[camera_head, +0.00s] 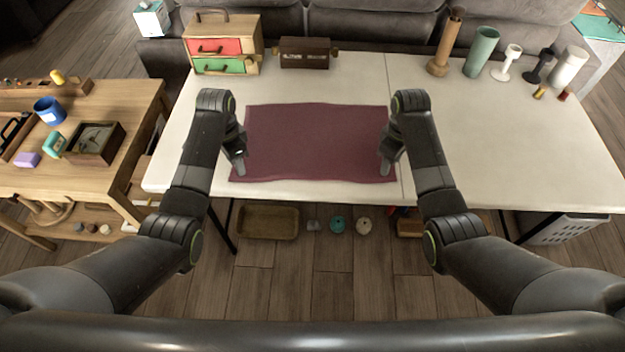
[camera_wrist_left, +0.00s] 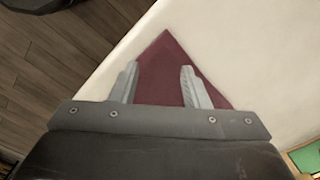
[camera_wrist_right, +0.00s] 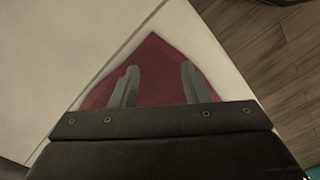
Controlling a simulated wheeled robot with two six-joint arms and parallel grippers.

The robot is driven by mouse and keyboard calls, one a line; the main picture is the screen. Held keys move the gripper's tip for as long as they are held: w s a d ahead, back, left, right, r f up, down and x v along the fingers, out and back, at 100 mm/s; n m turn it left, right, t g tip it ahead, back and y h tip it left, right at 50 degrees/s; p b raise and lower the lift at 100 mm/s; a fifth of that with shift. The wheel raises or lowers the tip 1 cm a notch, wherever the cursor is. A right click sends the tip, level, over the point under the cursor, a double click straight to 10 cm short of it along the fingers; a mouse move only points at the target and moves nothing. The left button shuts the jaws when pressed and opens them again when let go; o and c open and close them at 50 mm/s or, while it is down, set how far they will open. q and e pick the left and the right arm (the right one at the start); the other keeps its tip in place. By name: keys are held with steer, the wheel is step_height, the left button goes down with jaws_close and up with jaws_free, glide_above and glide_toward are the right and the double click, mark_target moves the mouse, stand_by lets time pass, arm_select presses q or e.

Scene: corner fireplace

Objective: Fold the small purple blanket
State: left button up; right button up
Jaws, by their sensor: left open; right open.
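The purple blanket (camera_head: 318,142) lies flat and spread out on the white table, its near edge close to the table's front edge. My left gripper (camera_head: 241,168) is at the blanket's near left corner. In the left wrist view its open fingers (camera_wrist_left: 158,85) are on either side of the blanket's corner (camera_wrist_left: 168,62). My right gripper (camera_head: 386,168) is at the near right corner. In the right wrist view its open fingers (camera_wrist_right: 157,85) are on either side of that corner (camera_wrist_right: 152,58). Neither gripper holds cloth. I cannot tell whether the fingers touch it.
The white table (camera_head: 480,150) is clear right of the blanket. A small drawer chest (camera_head: 222,45) and a dark wooden box (camera_head: 305,52) stand behind it. Several vases and holders, including a green vase (camera_head: 481,52), stand at the back right. A wooden side table (camera_head: 120,100) is at left.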

mark_target(386, 177)
arm_select(q)
steer(key=shift+f, duration=2)
arm_select(e)
steer(key=shift+f, duration=2.05)
arm_select(q)
steer(key=shift+f, duration=0.25)
arm_select(e)
steer(key=shift+f, duration=0.2)
arm_select(q)
steer(key=shift+r, duration=0.1)
steer(key=shift+c, duration=0.5)
arm_select(e)
steer(key=shift+r, duration=0.1)
steer(key=shift+c, duration=0.5)
arm_select(q)
jaws_close()
arm_select(e)
jaws_close()
arm_select(q)
steer(key=shift+r, duration=0.15)
arm_select(e)
steer(key=shift+r, duration=0.1)
